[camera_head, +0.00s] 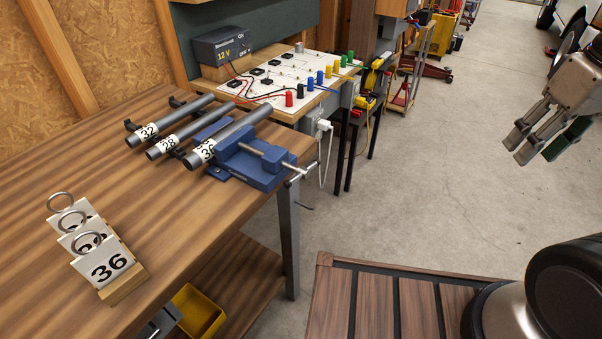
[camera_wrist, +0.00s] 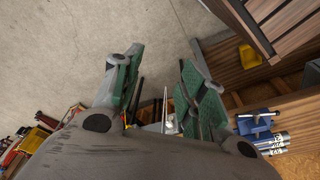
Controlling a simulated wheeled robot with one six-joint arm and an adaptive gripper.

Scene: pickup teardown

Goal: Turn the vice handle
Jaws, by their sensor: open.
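The blue vice (camera_head: 255,160) is on the right end of the wooden bench in the head view. Its handle (camera_head: 302,173) is a thin metal bar at the front, sticking out past the bench edge. A grey pipe labelled 36 (camera_head: 230,135) lies at the vice, and I cannot tell whether it is clamped. My gripper (camera_head: 535,143) is at the upper right of the head view, open and empty over the floor, well apart from the vice. In the wrist view the open green-padded fingers (camera_wrist: 155,85) show, with the vice (camera_wrist: 256,122) small at lower right.
Two more pipes (camera_head: 165,118) lie beside the first on the bench (camera_head: 60,150). Numbered tags (camera_head: 108,265) stand at the front left. A wired test board (camera_head: 295,75) and a 12 V box (camera_head: 220,45) are behind. The concrete floor (camera_head: 440,180) between bench and gripper is clear.

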